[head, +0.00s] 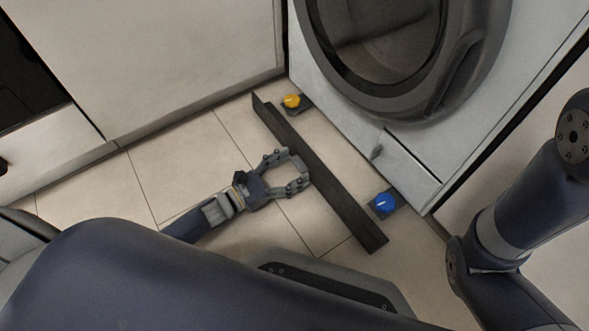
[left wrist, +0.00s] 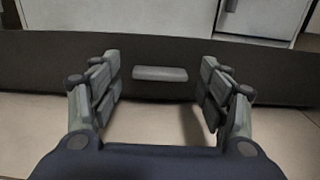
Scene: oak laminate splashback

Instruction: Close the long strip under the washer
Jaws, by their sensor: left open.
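The long strip (head: 335,192) is a dark plank-like front lying diagonally on the floor side of the washer (head: 345,105). It stands out from the washer's base, with a gap of bare floor between. In the left wrist view the strip (left wrist: 50,62) runs across the picture, with a small grey handle (left wrist: 160,73) on its face. My left gripper (head: 302,168) is open and empty, its fingertips close to the strip's near side around its middle. In the left wrist view the gripper (left wrist: 160,85) has the handle between its spread fingers; contact cannot be told. My right gripper is out of view.
A yellow knob (head: 291,101) and a blue knob (head: 383,202), each on a dark base, sit between the strip and the washer, near its two ends. A white cabinet front (head: 150,60) stands at upper left. Tiled floor (head: 170,180) is clear left of the strip.

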